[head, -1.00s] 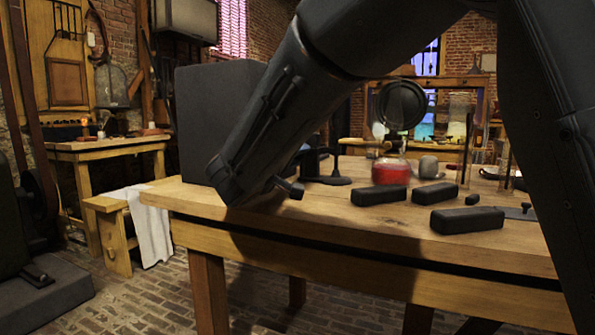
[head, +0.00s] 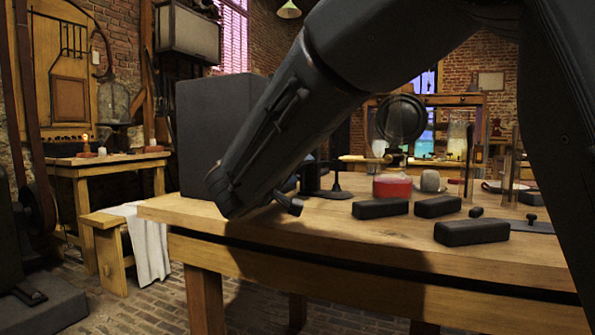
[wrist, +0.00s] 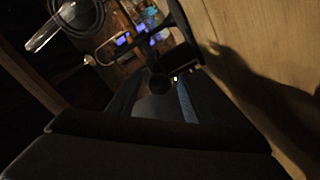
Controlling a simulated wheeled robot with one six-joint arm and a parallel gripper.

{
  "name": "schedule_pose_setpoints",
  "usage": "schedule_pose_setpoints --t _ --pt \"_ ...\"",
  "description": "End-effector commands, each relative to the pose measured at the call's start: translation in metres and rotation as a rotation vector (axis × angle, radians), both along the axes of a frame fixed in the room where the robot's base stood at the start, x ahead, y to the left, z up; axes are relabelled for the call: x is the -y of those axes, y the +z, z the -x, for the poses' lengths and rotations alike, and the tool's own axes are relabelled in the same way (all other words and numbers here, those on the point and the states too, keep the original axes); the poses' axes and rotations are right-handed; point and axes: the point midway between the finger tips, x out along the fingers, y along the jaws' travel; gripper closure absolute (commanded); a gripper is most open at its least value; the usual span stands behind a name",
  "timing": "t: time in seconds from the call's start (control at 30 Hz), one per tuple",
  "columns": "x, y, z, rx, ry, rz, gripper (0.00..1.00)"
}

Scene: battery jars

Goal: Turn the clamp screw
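Contact with the screw cannot be made out.
The wooden bench (head: 330,230) carries a dark stand (head: 335,190), a red-filled jar (head: 391,187), and black blocks (head: 380,208), (head: 438,206), (head: 471,232). A large black box (head: 205,130) stands behind my arm. The bench's front left surface is mostly clear.

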Motion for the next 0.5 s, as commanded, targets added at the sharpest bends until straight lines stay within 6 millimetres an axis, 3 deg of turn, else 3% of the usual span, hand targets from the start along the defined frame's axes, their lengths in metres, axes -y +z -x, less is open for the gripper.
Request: schedule_pose_setpoints --t 0.27,0.5 --pt "-0.002 0.001 0.003 0.001 0.002 0.0 0.55" --pt "-0.014 0.002 0.035 0.001 0.004 0.001 0.55"
